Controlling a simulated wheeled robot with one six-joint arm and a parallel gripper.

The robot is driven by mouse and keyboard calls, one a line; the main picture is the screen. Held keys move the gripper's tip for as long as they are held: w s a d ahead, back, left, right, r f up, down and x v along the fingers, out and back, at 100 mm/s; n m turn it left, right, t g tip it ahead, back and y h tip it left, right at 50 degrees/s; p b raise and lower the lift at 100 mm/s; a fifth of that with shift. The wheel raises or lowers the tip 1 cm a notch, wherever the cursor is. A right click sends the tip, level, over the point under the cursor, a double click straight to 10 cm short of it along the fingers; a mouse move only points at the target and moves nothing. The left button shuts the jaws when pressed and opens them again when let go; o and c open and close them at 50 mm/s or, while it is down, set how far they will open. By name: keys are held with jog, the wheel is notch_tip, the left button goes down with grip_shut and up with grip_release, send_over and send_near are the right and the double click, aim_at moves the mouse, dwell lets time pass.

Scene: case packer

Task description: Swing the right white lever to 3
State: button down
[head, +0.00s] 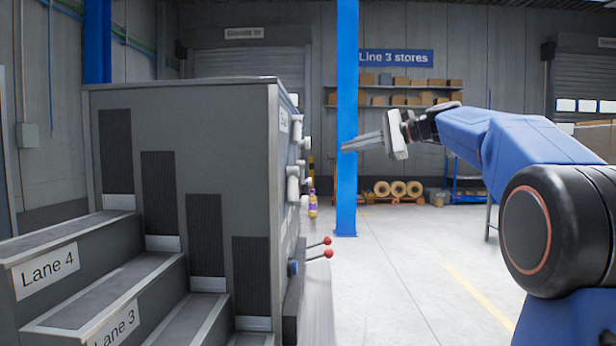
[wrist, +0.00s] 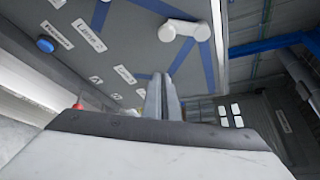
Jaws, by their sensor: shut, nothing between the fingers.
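White levers (head: 293,184) stick out from the right side of the grey machine in the head view, seen nearly edge-on, so I cannot tell which is the right one. In the wrist view one white lever (wrist: 184,30) lies on the grey panel among blue stripes. No number 3 is readable beside it. My gripper (head: 346,149) is shut and empty, pointing left at the panel side, apart from the levers in the head view. In the wrist view its fingers (wrist: 162,80) show below the white lever with nothing between them.
The grey machine (head: 180,110) with stepped lanes fills the left. Two red-knobbed rods (head: 327,241) and a blue button (head: 293,267) stick out low on its side. A small bottle (head: 312,204) shows beside the panel. A blue post (head: 347,190) stands behind.

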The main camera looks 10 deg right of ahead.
jog(key=w+d+f+n+t+y, duration=0.1)
jog(key=w+d+f+n+y, duration=0.2)
jog(key=w+f+n, duration=0.6)
jog(key=w+d+f+n+t+y, duration=0.1)
jog(key=w+d+f+n+y, duration=0.25)
jog(key=w+n, duration=0.6)
jog(key=w+a+r+m, duration=0.2)
jog(key=w+a+r, duration=0.2)
jog(key=w+a, duration=0.45)
jog(key=s+f, duration=0.1)
jog(key=s+a+f, duration=0.1)
jog(key=s+f, duration=0.1)
jog(key=shift+a+f, duration=0.2)
